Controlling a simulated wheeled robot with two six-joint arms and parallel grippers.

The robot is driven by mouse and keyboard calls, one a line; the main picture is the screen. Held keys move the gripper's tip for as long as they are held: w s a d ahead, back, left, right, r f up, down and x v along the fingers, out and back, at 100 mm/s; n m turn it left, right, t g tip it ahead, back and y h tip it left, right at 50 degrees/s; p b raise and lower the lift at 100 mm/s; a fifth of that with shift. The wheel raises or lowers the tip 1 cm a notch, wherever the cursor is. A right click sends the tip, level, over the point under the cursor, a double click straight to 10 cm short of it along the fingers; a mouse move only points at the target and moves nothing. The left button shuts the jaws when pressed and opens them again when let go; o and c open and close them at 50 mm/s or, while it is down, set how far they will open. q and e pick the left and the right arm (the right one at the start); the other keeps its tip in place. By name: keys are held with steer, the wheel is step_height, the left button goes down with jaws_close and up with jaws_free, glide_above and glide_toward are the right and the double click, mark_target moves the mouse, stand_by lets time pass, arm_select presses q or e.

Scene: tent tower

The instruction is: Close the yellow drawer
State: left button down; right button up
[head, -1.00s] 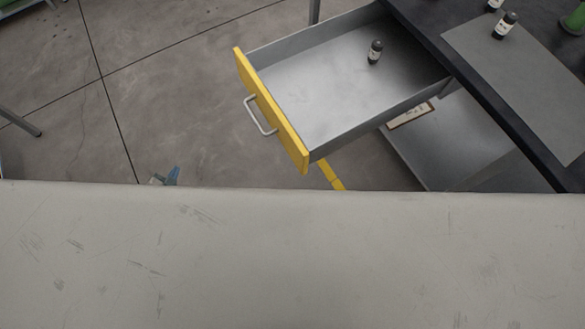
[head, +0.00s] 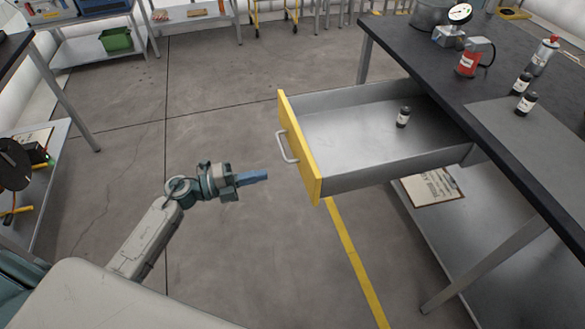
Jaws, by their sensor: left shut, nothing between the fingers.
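The yellow drawer (head: 301,150) is pulled out to the left from under the dark workbench. Its yellow front carries a pale bar handle (head: 285,146), and its grey tray is open to view. A small dark bottle (head: 403,117) stands inside the drawer. My left gripper (head: 264,176) is shut and empty, with its blue fingers pointing right. In the picture it is left of and a little below the drawer's handle, with a gap between them. My right gripper is not in view.
The dark workbench (head: 480,116) holds several items, including a red can (head: 469,58) and small bottles. A clipboard (head: 432,187) lies on its lower shelf. Another bench with a lower shelf (head: 50,170) stands at the left. The floor between them is clear.

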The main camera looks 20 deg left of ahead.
mark_target(303, 166)
arm_select(q)
steer(key=p+x, duration=0.2)
steer(key=x, duration=0.7)
steer(key=shift+w+d, duration=0.15)
steer(key=shift+d, duration=0.1)
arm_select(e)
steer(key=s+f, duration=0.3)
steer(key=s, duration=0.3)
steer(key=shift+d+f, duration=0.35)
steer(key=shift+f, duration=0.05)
